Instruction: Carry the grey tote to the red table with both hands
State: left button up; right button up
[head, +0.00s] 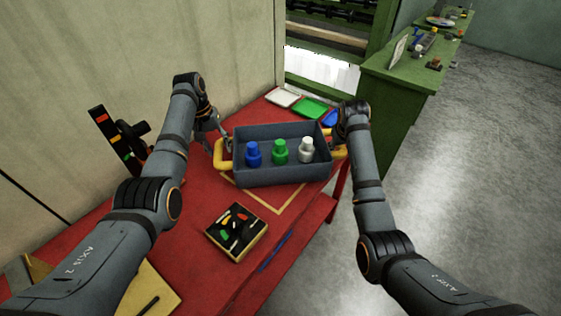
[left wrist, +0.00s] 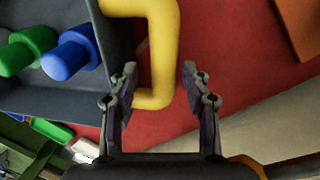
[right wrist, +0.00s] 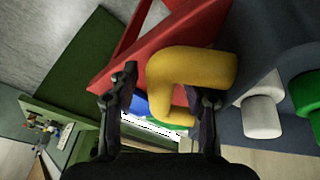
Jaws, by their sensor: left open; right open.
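The grey tote (head: 282,175) sits on the red table (head: 190,235), over a yellow outline on the tabletop. It holds a blue bottle (head: 253,155), a green bottle (head: 280,152) and a white bottle (head: 306,151). Its left yellow handle (head: 220,155) also shows in the left wrist view (left wrist: 160,50), partly between the open fingers of my left gripper (left wrist: 158,90). Its right yellow handle (head: 340,151) also shows in the right wrist view (right wrist: 185,75), between the open fingers of my right gripper (right wrist: 162,95). Neither gripper is closed on a handle.
A black box with coloured pieces (head: 237,232) lies in front of the tote. White (head: 283,96) and green (head: 310,108) trays lie behind it. A dark stand (head: 112,137) is at the left. A green bench (head: 400,95) stands back right; grey floor (head: 470,170) is open.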

pick_arm(q)
notch_tip(320, 180, up, 12)
jog(key=a, duration=0.1)
jog(key=shift+a, duration=0.4)
pick_arm(e)
jog(key=v, duration=1.2)
